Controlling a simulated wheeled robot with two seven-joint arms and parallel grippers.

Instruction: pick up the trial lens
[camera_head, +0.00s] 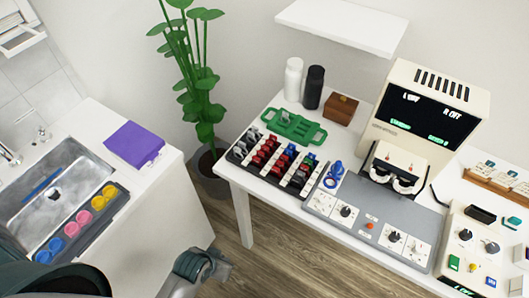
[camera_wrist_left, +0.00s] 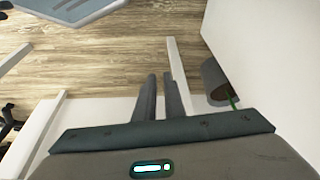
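A lens tray (camera_head: 238,155) on the white table holds rows of red, dark and blue-handled trial lenses (camera_head: 265,152). My left gripper (camera_head: 218,266) is low in the head view, over the floor in front of the table and well apart from the lenses. In the left wrist view its two fingers (camera_wrist_left: 160,75) are close together with a thin gap and nothing visible between them. My right gripper is out of view.
A green trial frame (camera_head: 293,127), white and black bottles (camera_head: 314,88), a wooden box (camera_head: 340,108) and a cream machine (camera_head: 432,104) crowd the table. A potted plant (camera_head: 204,100) stands left of it. A sink counter (camera_head: 150,190) with a purple box (camera_head: 133,145) is at left.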

